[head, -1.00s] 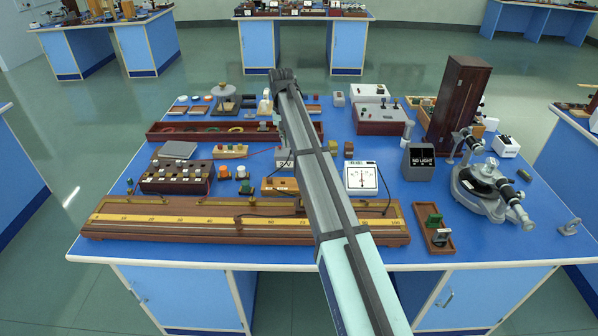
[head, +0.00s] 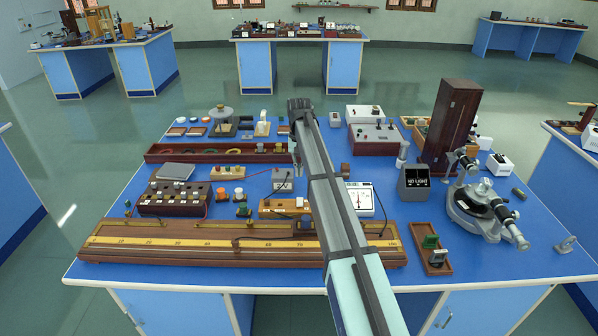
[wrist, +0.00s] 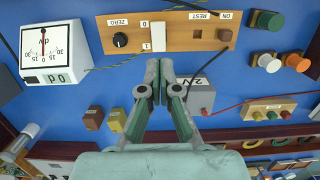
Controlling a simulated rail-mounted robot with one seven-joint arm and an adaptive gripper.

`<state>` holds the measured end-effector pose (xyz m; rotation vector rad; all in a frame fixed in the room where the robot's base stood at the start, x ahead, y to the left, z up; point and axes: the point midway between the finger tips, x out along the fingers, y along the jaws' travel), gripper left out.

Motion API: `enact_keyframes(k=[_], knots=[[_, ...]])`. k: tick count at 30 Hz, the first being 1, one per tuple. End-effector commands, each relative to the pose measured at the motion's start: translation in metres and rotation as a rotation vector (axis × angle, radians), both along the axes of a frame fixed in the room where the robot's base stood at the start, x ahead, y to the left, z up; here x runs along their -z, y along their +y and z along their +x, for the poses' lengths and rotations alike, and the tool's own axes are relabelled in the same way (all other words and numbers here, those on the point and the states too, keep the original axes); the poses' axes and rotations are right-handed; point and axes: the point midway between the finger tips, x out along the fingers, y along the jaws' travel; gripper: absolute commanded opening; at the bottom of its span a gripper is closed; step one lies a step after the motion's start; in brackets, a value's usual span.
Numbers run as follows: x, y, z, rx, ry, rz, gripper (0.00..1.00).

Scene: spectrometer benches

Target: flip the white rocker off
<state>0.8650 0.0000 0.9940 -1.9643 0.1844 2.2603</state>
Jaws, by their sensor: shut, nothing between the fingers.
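The white rocker (wrist: 157,36) sits on an orange-brown wooden panel (wrist: 190,34) in the wrist view. Small labels "0" and "1" are beside it. Which side is pressed I cannot tell. My gripper (wrist: 159,66) is shut and empty, its fingertips pointing toward the panel edge just below the rocker in the picture. Whether the tips touch anything I cannot tell. In the head view the panel (head: 271,208) lies behind the long ruled board, partly covered by my arm.
A white dial meter (wrist: 49,50) stands left, and a grey 2V box (wrist: 201,97) is right of my fingers. Wires run close by. Blue bench top shows between them.

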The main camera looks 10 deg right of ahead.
Motion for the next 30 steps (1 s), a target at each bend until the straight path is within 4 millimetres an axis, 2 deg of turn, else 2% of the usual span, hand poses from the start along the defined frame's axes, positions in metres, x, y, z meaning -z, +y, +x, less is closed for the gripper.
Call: enact_keyframes(k=[9,15,21,30], knots=[[0.059,0.002,-0.01,0.0,0.003,0.0,0.0],[0.091,0.003,-0.014,-0.001,0.002,0.0,0.0],[0.109,0.003,-0.016,-0.001,0.0,0.0,0.0],[0.116,0.003,-0.016,-0.001,0.0,0.0,0.0]])
